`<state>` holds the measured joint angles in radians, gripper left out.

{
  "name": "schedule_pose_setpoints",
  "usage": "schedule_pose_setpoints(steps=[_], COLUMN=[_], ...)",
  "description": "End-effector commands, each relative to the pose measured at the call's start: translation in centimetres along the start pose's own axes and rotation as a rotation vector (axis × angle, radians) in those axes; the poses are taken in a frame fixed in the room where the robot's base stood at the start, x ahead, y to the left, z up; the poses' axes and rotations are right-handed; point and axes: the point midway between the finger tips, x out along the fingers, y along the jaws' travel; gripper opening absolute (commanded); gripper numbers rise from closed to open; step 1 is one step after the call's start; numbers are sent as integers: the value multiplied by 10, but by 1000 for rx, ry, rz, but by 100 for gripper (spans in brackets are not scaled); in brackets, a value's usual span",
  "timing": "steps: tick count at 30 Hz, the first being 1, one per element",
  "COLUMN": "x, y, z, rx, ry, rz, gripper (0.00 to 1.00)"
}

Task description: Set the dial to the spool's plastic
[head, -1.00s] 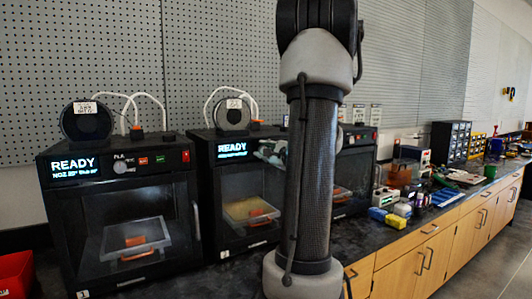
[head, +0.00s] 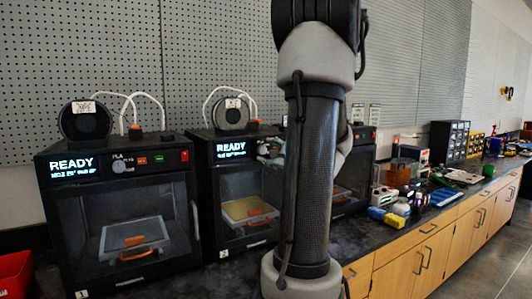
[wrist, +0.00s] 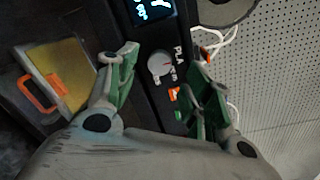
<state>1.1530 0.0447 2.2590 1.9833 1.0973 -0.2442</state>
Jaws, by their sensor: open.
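My gripper (wrist: 165,66) is open, its green-padded fingers on either side of a round grey dial (wrist: 160,64) on the middle printer's front panel. I cannot tell whether they touch it. "PLA" is printed next to the dial; the other marks are too small to read. In the head view my gripper (head: 270,151) is at the middle printer's (head: 204,190) upper front, partly hidden by my arm, and hides that dial. A dark spool (head: 231,114) with a white label stands on this printer; its writing is unreadable. The wrist view shows only the spool's edge (wrist: 222,10).
The left printer (head: 60,215) has its own dial (head: 119,167) and a labelled spool (head: 84,121). A third printer (head: 358,170) is partly behind my arm. Orange and green buttons (wrist: 174,96) lie close to the dial. Small boxes (head: 383,195) clutter the counter to the right.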

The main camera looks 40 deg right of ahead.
Motion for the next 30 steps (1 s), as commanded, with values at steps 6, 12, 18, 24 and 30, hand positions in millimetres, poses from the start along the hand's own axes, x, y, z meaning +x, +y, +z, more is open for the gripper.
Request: schedule_pose_setpoints(steps=[6, 12, 18, 24, 30], x=[-32, -42, -42, -42, -43], y=[-1, 0, 0, 0, 3], z=[0, 0, 0, 0, -2], rx=[-1, 0, 0, 0, 14], ry=[1, 0, -1, -1, 5], rz=[-2, 0, 1, 1, 13], gripper=[51, 51, 51, 51, 51])
